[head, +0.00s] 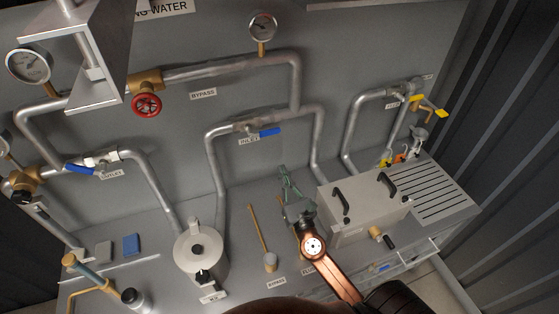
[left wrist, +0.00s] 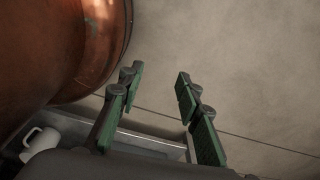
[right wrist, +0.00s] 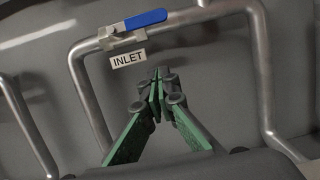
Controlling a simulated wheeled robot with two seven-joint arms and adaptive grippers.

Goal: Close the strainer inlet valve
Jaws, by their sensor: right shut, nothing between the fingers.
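The strainer inlet valve sits on a horizontal pipe run above an INLET label. Its blue lever handle (head: 270,132) points right, roughly along the pipe; it also shows in the right wrist view (right wrist: 143,19). My right gripper (head: 284,170) is below the valve and in front of the panel, apart from the handle. In the right wrist view its green fingers (right wrist: 160,80) meet at the tips, below the INLET label (right wrist: 128,58), with nothing between them. My left gripper (left wrist: 159,78) shows only in the left wrist view, open and empty over the floor.
Another blue-handled valve (head: 79,168) is at the left, below a red handwheel (head: 146,104). Pipes flank the inlet valve.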

